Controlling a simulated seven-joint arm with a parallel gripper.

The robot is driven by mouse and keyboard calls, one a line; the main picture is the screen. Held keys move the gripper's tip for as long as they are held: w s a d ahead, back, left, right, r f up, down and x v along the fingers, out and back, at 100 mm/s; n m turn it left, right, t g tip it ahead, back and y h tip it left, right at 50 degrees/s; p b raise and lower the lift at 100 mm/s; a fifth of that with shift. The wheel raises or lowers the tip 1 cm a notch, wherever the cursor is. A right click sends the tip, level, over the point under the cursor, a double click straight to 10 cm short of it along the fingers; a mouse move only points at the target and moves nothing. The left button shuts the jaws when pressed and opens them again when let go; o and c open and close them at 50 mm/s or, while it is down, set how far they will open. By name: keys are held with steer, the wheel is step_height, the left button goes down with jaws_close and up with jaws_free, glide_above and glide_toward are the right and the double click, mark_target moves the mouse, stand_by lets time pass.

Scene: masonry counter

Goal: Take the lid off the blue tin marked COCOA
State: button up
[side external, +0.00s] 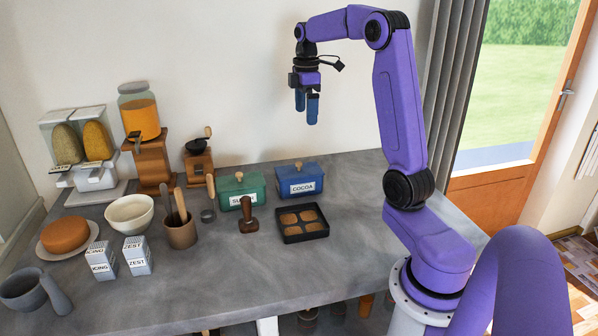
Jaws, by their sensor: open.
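The blue tin marked COCOA (300,186) stands on the counter near the back wall. Its blue lid (300,172) with a small wooden knob (298,165) is on top of it. My gripper (306,112) is open and empty, pointing down, well above the tin. The two blue fingers look clear of everything.
A green tin with a partly hidden label (242,190) stands just left of the blue tin. In front are a dark tray with round brown pieces (302,237) and a wooden tamper (249,217). A utensil pot (180,232) stands farther left. The counter right of the blue tin is clear.

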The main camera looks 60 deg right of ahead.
mark_target(305, 169)
step_height(305, 169, down, 17)
steer(key=shift+s+a+r, duration=0.1)
steer(key=shift+r, duration=0.1)
steer(key=c, duration=0.8)
